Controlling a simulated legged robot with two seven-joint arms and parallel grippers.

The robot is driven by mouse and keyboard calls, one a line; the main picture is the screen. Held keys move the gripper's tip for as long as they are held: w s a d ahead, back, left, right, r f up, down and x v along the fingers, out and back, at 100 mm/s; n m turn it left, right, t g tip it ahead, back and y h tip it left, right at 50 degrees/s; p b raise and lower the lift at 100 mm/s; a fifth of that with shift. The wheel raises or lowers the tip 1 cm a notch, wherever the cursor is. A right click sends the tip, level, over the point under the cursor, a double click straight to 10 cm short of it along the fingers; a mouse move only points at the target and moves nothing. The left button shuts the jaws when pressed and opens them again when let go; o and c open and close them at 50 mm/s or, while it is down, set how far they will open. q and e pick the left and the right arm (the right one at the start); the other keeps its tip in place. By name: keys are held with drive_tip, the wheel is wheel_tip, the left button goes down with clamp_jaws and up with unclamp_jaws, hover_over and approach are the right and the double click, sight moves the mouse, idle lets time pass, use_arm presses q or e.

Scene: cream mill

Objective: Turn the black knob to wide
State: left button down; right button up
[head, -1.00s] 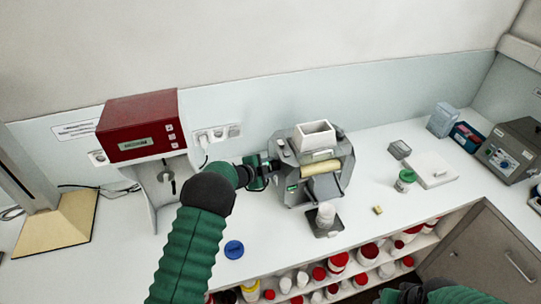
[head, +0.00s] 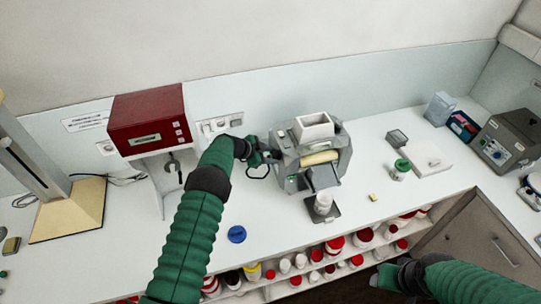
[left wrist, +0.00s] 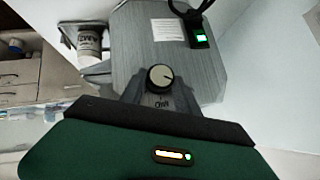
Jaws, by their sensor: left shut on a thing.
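The grey mill (head: 318,158) stands on the bench against the back wall. The black knob (left wrist: 160,77) is on its left side, round with a pale face and a pointer mark directed right in the left wrist view. A label is upside down below it there.
A white cup (head: 323,202) stands before the mill. A red-topped machine (head: 148,122) is at left, a blue lid (head: 236,234) on the bench. Shelves of jars lie below the front edge.

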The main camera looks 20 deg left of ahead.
use_arm(q)
drive_tip(key=c, duration=0.9)
unclamp_jaws()
drive_tip(key=shift+a, duration=0.1)
drive_tip(key=b+v, duration=0.5)
drive_tip(key=v, duration=1.1)
drive_tip(key=shift+r, duration=0.2)
drive_tip(key=shift+a, duration=0.15)
